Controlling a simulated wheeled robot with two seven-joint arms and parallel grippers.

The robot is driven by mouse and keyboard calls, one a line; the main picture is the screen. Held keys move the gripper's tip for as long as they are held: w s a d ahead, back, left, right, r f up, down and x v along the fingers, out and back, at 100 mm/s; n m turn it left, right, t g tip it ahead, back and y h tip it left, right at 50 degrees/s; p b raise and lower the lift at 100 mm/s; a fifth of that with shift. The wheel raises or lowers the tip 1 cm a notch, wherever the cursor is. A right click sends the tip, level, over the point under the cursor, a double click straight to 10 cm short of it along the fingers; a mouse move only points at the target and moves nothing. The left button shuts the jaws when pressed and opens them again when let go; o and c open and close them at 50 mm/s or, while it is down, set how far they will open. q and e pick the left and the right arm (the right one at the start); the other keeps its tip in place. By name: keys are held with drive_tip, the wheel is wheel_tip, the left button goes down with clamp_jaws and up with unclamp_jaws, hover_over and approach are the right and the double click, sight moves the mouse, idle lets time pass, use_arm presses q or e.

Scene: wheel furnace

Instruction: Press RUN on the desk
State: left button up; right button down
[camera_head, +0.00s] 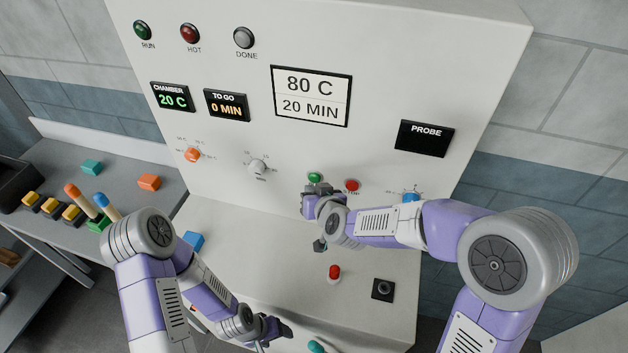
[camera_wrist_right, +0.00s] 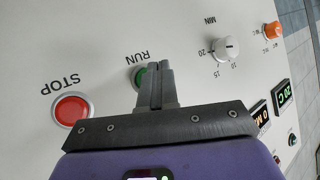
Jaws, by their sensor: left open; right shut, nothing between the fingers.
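The RUN lamp (camera_head: 142,29) looks dark. CHAMBER reads 20 C and TO GO 0 MIN. My left gripper (camera_head: 282,331) is open, low at the desk's front.
An orange knob (camera_head: 192,155) and a white MIN knob (camera_head: 258,167) sit left of RUN, a blue knob (camera_head: 411,198) right. The desk holds a red-topped piece (camera_head: 334,272) and a black square fitting (camera_head: 383,289). Coloured blocks lie on the grey side table (camera_head: 125,192).

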drive_tip(key=shift+w, duration=0.1)
idle(0.3)
drive_tip(key=shift+w+d, duration=0.15)
drive_tip(key=shift+w, duration=0.2)
drive_tip(key=shift+w+d, duration=0.1)
drive_tip(key=shift+w, duration=0.25)
idle(0.6)
drive_tip(key=shift+s, duration=0.1)
drive_tip(key=shift+s+a, duration=0.25)
drive_tip(key=shift+s, duration=0.45)
drive_tip(key=s, duration=0.2)
drive_tip(key=s+a, duration=0.1)
drive_tip(key=s, duration=0.2)
drive_tip(key=shift+s+a, duration=0.35)
drive_tip(key=shift+a, duration=0.05)
drive_tip(key=shift+r+p, duration=0.1)
drive_tip(key=shift+p, duration=0.25)
